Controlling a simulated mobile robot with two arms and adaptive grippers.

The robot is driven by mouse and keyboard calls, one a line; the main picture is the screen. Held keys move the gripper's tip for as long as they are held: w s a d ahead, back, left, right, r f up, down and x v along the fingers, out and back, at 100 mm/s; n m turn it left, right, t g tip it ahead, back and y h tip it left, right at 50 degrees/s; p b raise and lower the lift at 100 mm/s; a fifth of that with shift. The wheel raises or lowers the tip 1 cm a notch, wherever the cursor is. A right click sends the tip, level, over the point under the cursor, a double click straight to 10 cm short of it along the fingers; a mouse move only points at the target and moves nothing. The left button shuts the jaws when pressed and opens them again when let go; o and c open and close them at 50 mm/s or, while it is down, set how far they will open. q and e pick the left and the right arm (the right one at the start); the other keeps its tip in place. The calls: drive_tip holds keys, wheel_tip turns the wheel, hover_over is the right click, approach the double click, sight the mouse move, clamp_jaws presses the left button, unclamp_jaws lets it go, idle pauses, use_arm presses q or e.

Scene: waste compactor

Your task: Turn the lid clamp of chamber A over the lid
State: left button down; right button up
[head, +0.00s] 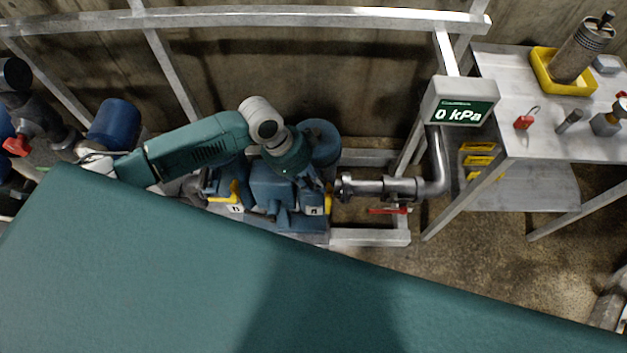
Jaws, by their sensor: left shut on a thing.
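The blue compactor chambers (270,187) stand on a metal frame in the middle of the head view. A yellow lid clamp handle (328,201) shows at the right side of the block. Another yellow handle (232,195) shows at its left. Small white labels sit beside both, too small to read surely. My left arm reaches in from the left, its wrist above the block. My left gripper (311,188) points down beside the right yellow handle, shut on what looks like that lid clamp. The wrist hides much of the jaws and lid. My right gripper is not in view.
A display reading 0 kPa (460,103) stands right of the chambers, above a pipe (380,187) with a red lever (388,211). A metal table (530,110) at the right holds a yellow tray (548,76) and small parts. Frame rails (250,18) run behind my arm.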

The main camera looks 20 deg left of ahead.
use_arm(q)
drive_tip(key=m+g+b, duration=0.1)
drive_tip(key=m, duration=0.1)
drive_tip(key=m+b, duration=0.1)
drive_tip(key=m, duration=0.1)
drive_tip(key=shift+w+m+g+b, duration=0.2)
drive_tip(key=shift+m+g+b, duration=0.1)
drive_tip(key=shift+g, duration=0.1)
drive_tip(key=m+g+b, duration=0.1)
drive_tip(key=m+b, duration=0.1)
drive_tip(key=m, duration=0.2)
drive_tip(key=shift+g+b, duration=0.3)
drive_tip(key=shift+b, duration=0.05)
drive_tip(key=m+g+y+b, duration=0.1)
drive_tip(key=m+b, duration=0.1)
drive_tip(key=m, duration=0.2)
drive_tip(key=shift+w+a+r+m+g+y+b, duration=0.15)
drive_tip(key=shift+m+y+b, duration=0.25)
drive_tip(key=shift+m, duration=0.4)
drive_tip(key=shift+s+f+m+g+y+b, duration=0.15)
drive_tip(key=shift+m+y+b, duration=0.2)
drive_tip(key=shift+m, duration=0.45)
drive_tip(key=shift+w+r+m, duration=0.1)
drive_tip(key=shift+r+m, duration=0.05)
drive_tip(key=shift+m, duration=0.15)
drive_tip(key=c, duration=1.6)
unclamp_jaws()
